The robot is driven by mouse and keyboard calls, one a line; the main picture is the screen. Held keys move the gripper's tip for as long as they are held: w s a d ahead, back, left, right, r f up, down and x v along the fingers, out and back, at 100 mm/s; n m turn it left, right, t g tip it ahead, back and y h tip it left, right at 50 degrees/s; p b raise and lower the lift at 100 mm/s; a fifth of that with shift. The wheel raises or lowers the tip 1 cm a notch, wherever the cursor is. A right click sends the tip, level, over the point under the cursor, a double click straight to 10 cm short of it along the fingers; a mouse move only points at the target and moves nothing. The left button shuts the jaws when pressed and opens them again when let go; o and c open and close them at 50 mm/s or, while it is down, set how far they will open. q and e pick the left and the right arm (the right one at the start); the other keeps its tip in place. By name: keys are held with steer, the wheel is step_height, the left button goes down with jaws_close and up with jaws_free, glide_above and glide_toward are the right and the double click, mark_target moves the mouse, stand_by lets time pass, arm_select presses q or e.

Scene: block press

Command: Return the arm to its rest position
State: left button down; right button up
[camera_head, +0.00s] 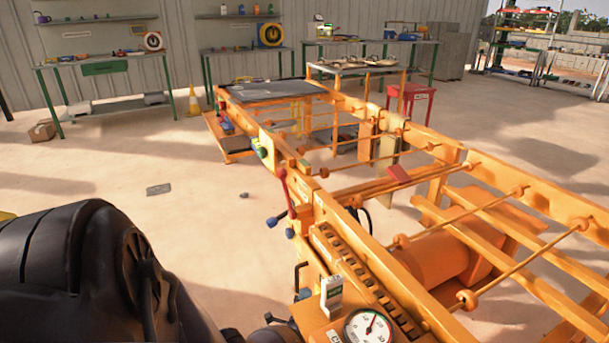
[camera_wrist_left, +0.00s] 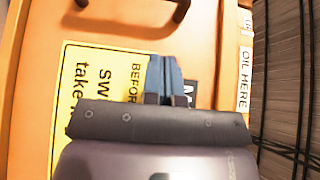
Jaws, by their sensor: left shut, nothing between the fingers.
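My left arm, black and bulky, fills the lower left of the head view. My left gripper (camera_wrist_left: 164,62) shows in the left wrist view with its two blue-grey fingers together, shut and empty. It is in front of an orange panel (camera_wrist_left: 110,25) with a yellow label (camera_wrist_left: 85,62); whether the fingertips touch it I cannot tell. The label's lower part is hidden behind the gripper body. My right gripper is in neither view.
The orange block press (camera_head: 330,215) runs from the lower right to the centre back. A dial gauge (camera_head: 369,328) and a red lever (camera_head: 284,190) are on its near side. Open concrete floor (camera_head: 170,235) lies left of it. Workbenches (camera_head: 105,60) line the back wall.

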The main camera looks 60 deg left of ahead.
arm_select(q)
steer(key=p+v, duration=0.1)
steer(key=v, duration=0.6)
steer(key=shift+r+p, duration=0.15)
steer(key=shift+p, duration=0.25)
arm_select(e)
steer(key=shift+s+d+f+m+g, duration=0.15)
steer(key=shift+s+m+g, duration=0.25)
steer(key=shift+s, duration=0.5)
